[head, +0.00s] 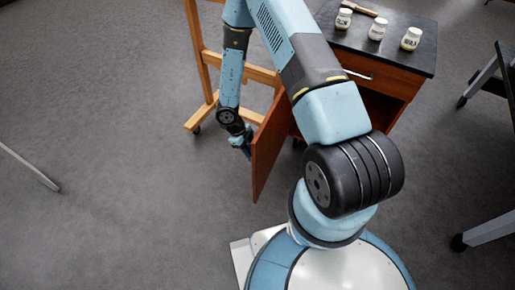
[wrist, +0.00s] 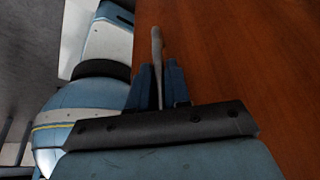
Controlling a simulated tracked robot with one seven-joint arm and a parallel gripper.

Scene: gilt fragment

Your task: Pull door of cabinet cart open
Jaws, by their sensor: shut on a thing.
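The cabinet cart (head: 424,48) has a dark top and a reddish-brown wooden body at the upper right of the head view. Its door (head: 266,150) stands swung well open, towards my base. The inside of the cart shows only partly behind my arm. My gripper (head: 246,151) is at the door's outer left side in the head view. In the wrist view my gripper (wrist: 158,88) is shut on the grey door handle (wrist: 157,45), which sticks out beyond the fingers. The door's wood face (wrist: 245,60) fills the right of that view.
Three small labelled jars (head: 376,29) and a wooden-handled tool (head: 360,8) are on the cart top. A wooden easel (head: 205,75) stands behind my gripper. Dark furniture (head: 488,75) is at the right edge. The grey floor at left is mostly clear.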

